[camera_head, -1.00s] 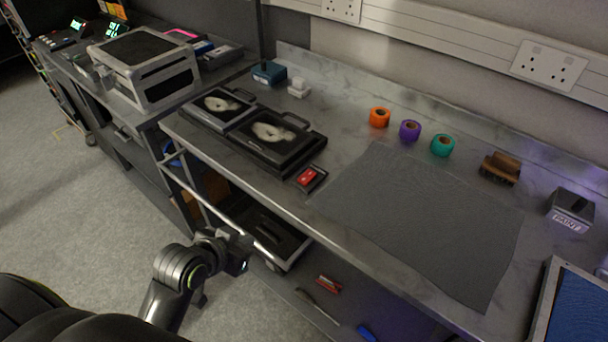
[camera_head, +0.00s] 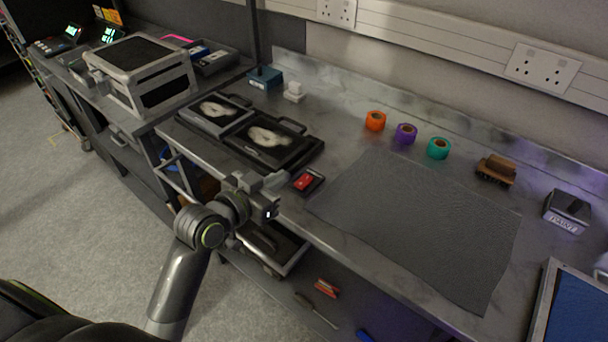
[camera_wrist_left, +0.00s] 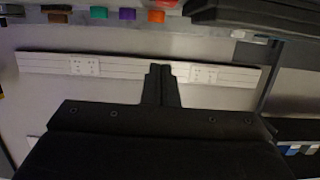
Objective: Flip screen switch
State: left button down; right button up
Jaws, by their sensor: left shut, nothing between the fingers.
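A small black box with a red top (camera_head: 307,181), which looks like a switch, lies near the front edge of the bench, left of the grey mat. Which way its switch is set is too small to tell. My left gripper (camera_head: 274,181) is just left of it in the head view, at the bench's front edge, apart from it. The left gripper's fingers (camera_wrist_left: 161,84) are together and empty in the left wrist view. The red-topped box cannot be made out clearly in the wrist view. My right gripper is not in view.
Two black trays with pale shapes (camera_head: 268,142) sit left of the red-topped box. A grey mat (camera_head: 420,220) covers the bench to its right. Orange, purple and teal rolls (camera_head: 406,133) stand behind the mat. A lower shelf (camera_head: 280,300) is under the bench.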

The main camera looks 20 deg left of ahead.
pick_arm(q)
jog(key=p, duration=0.1)
send_over(304, 182)
jog(key=shift+f, duration=0.95)
notch_tip(304, 182, down, 3)
jog(key=shift+r, duration=0.15)
jog(key=shift+f, duration=0.75)
